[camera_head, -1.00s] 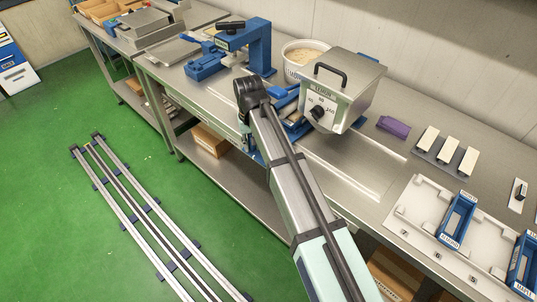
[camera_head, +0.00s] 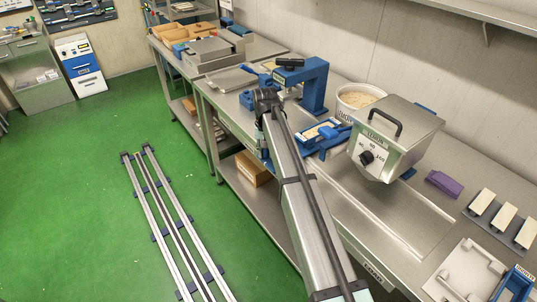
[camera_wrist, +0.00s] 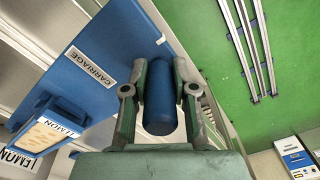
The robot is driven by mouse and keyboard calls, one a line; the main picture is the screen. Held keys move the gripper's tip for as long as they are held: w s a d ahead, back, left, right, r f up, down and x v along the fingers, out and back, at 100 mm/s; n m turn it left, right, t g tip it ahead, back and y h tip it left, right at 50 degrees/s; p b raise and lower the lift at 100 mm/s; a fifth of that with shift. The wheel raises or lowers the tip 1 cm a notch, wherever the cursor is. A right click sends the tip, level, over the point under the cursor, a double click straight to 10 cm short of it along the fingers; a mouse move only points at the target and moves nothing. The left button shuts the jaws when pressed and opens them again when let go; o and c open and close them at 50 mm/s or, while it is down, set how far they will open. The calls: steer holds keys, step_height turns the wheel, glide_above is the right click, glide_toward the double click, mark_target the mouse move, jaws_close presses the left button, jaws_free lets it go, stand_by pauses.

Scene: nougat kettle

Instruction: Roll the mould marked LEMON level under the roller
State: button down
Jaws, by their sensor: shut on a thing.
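My gripper (camera_wrist: 160,76) is shut on the upright-looking blue cylindrical handle (camera_wrist: 159,112) of the blue carriage, which is labelled CARRIAGE (camera_wrist: 118,38). The blue mould marked LEMON (camera_wrist: 50,125) sits on the carriage, with pale filling showing in its top. In the head view the mould (camera_head: 322,131) is just left of the kettle and in front of the blue roller frame (camera_head: 316,85). It looks clear of the frame. The roller itself is not clearly visible.
The steel kettle (camera_head: 396,135) with a LEMON dial stands right of the mould. A white tub (camera_head: 358,100) is behind. A purple block (camera_head: 443,184), pale bars (camera_head: 506,217) and a white tray (camera_head: 462,276) lie to the right. A bare track runs along the bench.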

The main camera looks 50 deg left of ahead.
steer(key=c, duration=0.9)
jaws_free()
step_height(320, 180, up, 12)
